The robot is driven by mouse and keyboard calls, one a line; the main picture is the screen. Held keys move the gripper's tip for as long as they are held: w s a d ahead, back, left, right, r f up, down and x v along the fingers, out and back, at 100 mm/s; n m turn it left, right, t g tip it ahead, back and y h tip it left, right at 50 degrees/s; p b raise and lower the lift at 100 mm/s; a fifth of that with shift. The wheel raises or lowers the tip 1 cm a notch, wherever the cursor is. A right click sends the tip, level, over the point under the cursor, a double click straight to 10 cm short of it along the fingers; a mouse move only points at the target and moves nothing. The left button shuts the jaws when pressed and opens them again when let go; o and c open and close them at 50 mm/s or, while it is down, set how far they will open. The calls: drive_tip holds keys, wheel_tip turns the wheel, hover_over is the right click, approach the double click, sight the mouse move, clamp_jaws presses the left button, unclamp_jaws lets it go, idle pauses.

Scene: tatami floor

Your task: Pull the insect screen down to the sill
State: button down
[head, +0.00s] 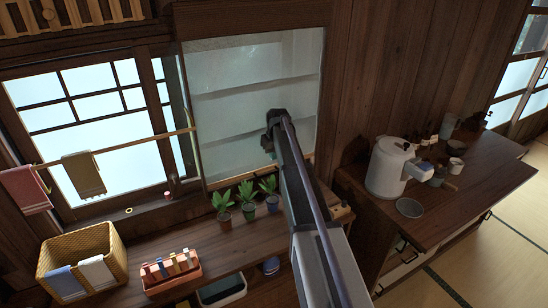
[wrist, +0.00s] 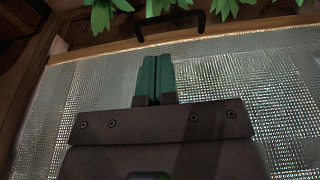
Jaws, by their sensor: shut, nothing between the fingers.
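The insect screen (head: 225,100) is a pale, see-through mesh over the right-hand window. In the wrist view the mesh (wrist: 85,90) fills most of the picture. Its light wooden bottom bar (wrist: 230,31) runs across near the top of that view, with a dark handle (wrist: 170,24) on it. In the head view the bar shows low in the window, behind the plants; I cannot tell whether it touches the sill. My gripper (wrist: 158,57) is shut and empty, its teal fingers in front of the mesh, apart from the handle. In the head view my gripper (head: 274,118) is in front of the screen, fingertips unclear.
Three potted plants (head: 247,198) stand on the counter below the screen. A red box (head: 170,275) and a wicker basket (head: 82,253) are to the left. A towel rail (head: 120,147) crosses the left window. A white pot (head: 388,168) stands on the right cabinet.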

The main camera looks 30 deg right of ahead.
sight(272, 169)
drive_tip(key=f+b, duration=0.2)
drive_tip(key=f, duration=0.1)
drive_tip(key=w+f+b, duration=0.1)
drive_tip(key=f+b, duration=0.3)
drive_tip(key=f, duration=0.1)
drive_tip(key=shift+w+f+b, duration=0.3)
drive_tip(key=shift+w+b, duration=0.05)
drive_tip(key=shift+b, duration=0.05)
wheel_tip(272, 169, down, 5)
drive_tip(key=b, duration=0.5)
drive_tip(key=shift+f, duration=0.15)
drive_tip(key=shift+r, duration=0.25)
wheel_tip(272, 169, up, 14)
drive_tip(key=s+p, duration=0.2)
drive_tip(key=p, duration=1.2)
drive_tip(key=shift+s+f, duration=0.15)
drive_tip(key=shift+s, duration=0.25)
